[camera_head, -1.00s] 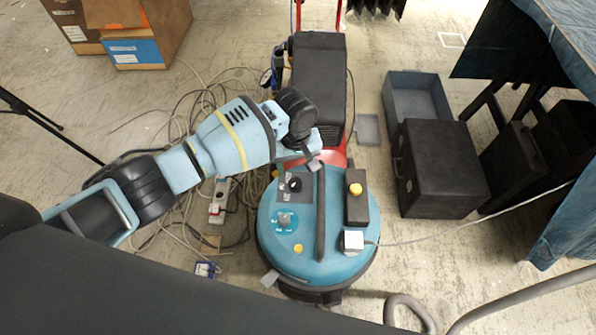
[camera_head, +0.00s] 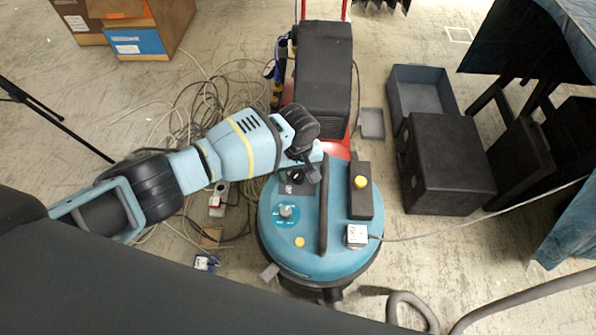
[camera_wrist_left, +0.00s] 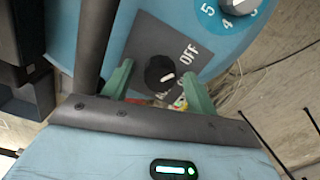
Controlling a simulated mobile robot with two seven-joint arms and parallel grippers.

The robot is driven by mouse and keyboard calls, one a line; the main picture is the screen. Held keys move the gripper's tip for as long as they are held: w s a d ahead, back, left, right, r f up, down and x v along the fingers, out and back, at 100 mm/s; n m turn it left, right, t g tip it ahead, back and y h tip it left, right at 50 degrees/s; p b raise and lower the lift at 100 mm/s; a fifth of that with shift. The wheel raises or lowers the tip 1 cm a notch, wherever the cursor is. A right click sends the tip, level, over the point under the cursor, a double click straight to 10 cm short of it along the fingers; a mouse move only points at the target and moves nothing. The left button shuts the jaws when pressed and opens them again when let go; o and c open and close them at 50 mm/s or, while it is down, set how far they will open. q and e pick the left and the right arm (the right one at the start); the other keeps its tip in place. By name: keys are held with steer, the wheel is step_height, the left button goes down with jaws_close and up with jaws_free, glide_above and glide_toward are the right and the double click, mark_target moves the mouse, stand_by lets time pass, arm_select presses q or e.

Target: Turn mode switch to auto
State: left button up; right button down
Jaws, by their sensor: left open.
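The mode switch is a black round knob (camera_wrist_left: 160,74) on a dark grey plate (camera_wrist_left: 150,42) marked OFF, on the blue machine top (camera_head: 335,252). Its white pointer mark is toward the lower right in the left wrist view, away from the OFF letters; an AUTO label cannot be made out. The knob also shows in the head view (camera_head: 297,176), beside my left gripper (camera_head: 313,174). My left gripper (camera_wrist_left: 158,90) is open, with one green finger on each side of the knob, apparently not gripping it. My right gripper is not in view.
A numbered dial (camera_head: 286,212) and a yellow button (camera_head: 300,242) sit near the switch. A black handle bar (camera_head: 323,210) runs close beside it. A black box with a yellow button (camera_head: 359,190) and a white block (camera_head: 356,235) are further right. Cables lie on the floor.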

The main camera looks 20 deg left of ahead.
arm_select(q)
steer(key=shift+c, duration=0.4)
steer(key=c, duration=0.7)
steer(key=shift+c, duration=1.1)
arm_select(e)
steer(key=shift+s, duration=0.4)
